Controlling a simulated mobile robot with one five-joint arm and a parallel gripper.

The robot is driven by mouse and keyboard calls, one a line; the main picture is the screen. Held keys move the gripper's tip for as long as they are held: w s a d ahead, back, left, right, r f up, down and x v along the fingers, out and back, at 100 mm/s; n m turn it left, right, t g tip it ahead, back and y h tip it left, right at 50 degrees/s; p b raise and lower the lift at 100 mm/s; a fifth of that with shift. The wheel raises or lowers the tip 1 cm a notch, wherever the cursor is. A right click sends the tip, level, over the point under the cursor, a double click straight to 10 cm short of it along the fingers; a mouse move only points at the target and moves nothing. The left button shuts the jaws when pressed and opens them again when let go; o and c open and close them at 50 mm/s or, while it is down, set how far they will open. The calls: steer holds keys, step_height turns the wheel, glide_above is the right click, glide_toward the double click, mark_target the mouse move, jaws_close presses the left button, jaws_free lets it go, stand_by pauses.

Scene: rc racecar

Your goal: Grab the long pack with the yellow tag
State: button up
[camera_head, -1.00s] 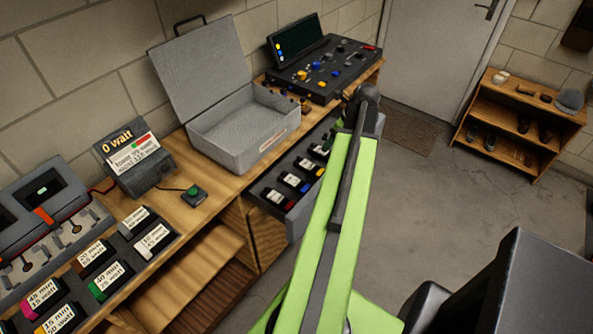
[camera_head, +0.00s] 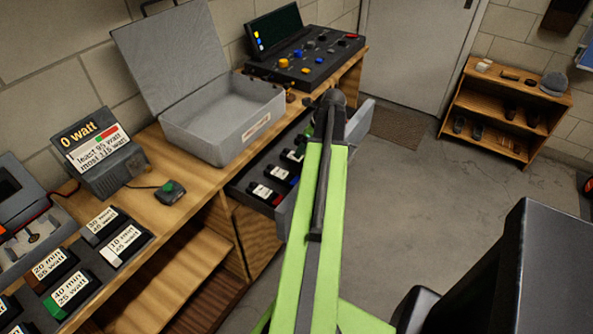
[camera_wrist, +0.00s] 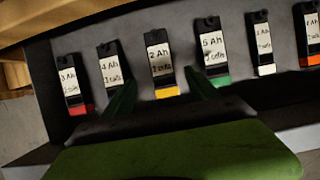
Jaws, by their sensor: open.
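The pack with the yellow tag (camera_wrist: 159,64) lies in the open drawer in the wrist view, its white label reading 2 Ah. Its yellow tag is at the end nearest me. My gripper (camera_wrist: 163,97) is open, with one dark green finger on each side of the yellow-tagged end. The fingers appear apart from the pack; their height above it is unclear. In the head view my arm covers part of the drawer (camera_head: 238,187), and the gripper and the yellow-tagged pack cannot be made out.
A red-tagged pack (camera_wrist: 74,84) and a 4 Ah pack (camera_wrist: 114,66) lie left of it. A green-tagged pack (camera_wrist: 213,52), a white-tagged pack (camera_wrist: 262,45) and an orange-tagged pack (camera_wrist: 308,35) lie right. The drawer's front wall (camera_wrist: 40,160) is close. An open grey case (camera_head: 225,125) stands on the bench above.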

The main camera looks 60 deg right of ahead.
mark_target(287, 155)
steer(key=shift+b+x, duration=0.45)
steer(key=shift+x, duration=0.8)
steer(key=b+x, duration=0.4)
steer(key=x, duration=0.1)
steer(key=shift+d+f+b, duration=0.15)
steer(key=shift+d+b, duration=0.05)
steer(key=shift+b, duration=0.2)
steer(key=shift+r, duration=0.2)
jaws_close()
